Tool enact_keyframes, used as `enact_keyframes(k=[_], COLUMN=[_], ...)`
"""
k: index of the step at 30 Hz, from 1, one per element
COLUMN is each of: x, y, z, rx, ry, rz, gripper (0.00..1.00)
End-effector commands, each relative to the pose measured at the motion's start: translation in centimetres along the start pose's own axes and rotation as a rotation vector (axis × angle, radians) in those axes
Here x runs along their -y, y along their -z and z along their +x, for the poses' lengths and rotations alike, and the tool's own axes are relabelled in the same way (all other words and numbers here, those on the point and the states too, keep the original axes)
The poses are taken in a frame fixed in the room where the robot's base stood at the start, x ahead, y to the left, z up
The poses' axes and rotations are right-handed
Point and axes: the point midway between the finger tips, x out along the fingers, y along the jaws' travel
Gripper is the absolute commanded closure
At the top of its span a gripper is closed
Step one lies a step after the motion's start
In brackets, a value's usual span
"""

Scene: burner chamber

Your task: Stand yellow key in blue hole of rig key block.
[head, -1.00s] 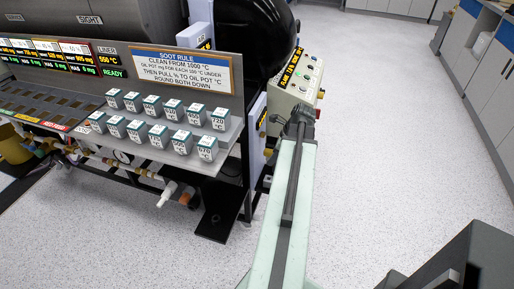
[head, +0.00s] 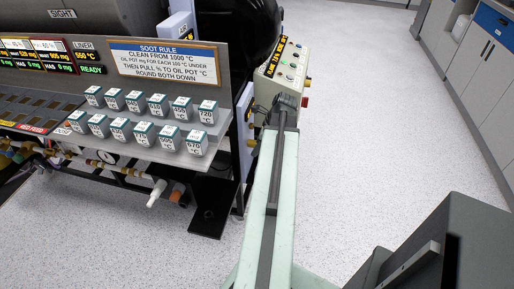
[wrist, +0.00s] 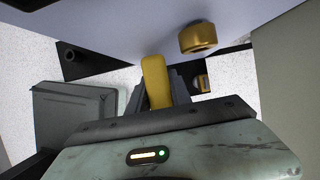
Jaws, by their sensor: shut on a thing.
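The yellow key (wrist: 155,78) stands up between the dark fingers of my gripper (wrist: 168,88) in the wrist view, and the gripper is shut on it. In the head view my gripper (head: 284,104) is at the far end of my outstretched arm, at the near end of a cream control box (head: 285,66). The key is not clear there. The box carries several buttons and a black label with yellow lettering, too small to read fully. I cannot make out the rig key block's blue hole in either view.
A brass cylinder (wrist: 198,38) is just beyond the key, to its right, in the wrist view. The burner panel with its shelf of white labelled blocks (head: 150,118) fills the left of the head view. Speckled floor (head: 370,120) is open to the right, before cabinets (head: 480,80).

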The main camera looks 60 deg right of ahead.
Motion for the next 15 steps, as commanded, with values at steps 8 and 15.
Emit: enact_keyframes(k=[8, 15], x=[0.0, 0.0], y=[1.5, 1.8], z=[3.4, 4.2], rx=[0.0, 0.0], ry=[0.0, 0.0], rz=[0.001, 0.001], gripper=[1.0, 1.0])
